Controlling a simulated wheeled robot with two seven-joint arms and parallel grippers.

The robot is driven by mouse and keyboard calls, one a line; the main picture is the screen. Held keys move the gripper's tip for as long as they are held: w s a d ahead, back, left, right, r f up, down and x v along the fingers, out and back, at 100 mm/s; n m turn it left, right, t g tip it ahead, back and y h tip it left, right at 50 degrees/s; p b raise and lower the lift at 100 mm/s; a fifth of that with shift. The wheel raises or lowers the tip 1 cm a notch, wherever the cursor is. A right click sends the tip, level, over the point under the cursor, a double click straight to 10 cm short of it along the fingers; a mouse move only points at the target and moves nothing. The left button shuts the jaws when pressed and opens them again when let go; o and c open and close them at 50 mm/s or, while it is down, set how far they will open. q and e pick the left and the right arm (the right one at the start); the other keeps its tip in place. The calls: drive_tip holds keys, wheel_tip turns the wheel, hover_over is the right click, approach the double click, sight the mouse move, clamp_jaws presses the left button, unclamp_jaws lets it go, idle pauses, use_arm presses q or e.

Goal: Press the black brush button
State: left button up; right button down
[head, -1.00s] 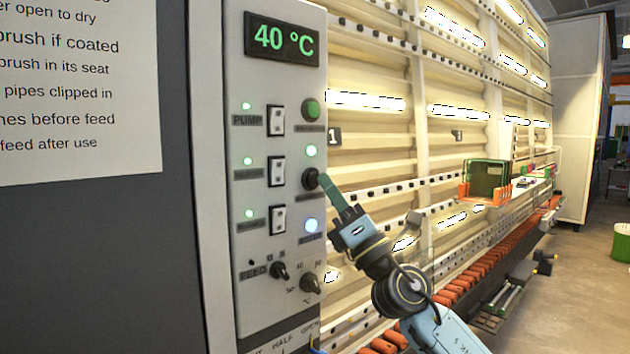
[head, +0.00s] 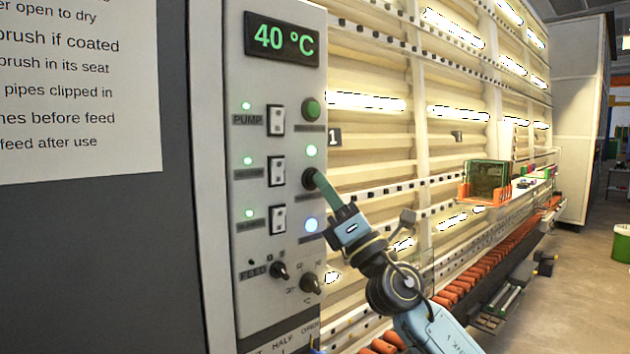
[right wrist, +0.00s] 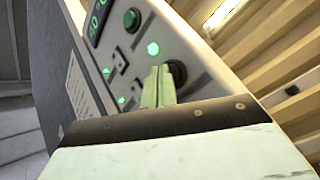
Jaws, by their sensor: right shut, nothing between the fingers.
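The black brush button (head: 309,180) is on the right column of the grey control panel (head: 245,300), below a lit green lamp. It also shows in the right wrist view (right wrist: 178,72). My right gripper (head: 319,176) is shut and empty, its green fingertips at the button's face and overlapping it. In the right wrist view the closed fingers (right wrist: 159,74) cover part of the button's left side; exact contact is hard to tell. My left gripper is not in view.
Several switches (head: 278,171) are to the left and two knobs (head: 311,283) lower down. The ribbed washer wall (head: 380,150) stands behind my arm.

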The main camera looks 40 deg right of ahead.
drive_tip(key=shift+w, duration=0.15)
idle(0.5)
drive_tip(key=shift+s, duration=0.8)
drive_tip(key=shift+s, duration=0.1)
drive_tip(key=s, duration=0.4)
drive_tip(key=shift+s+d+p, duration=0.2)
drive_tip(key=shift+s+p, duration=0.2)
idle(0.4)
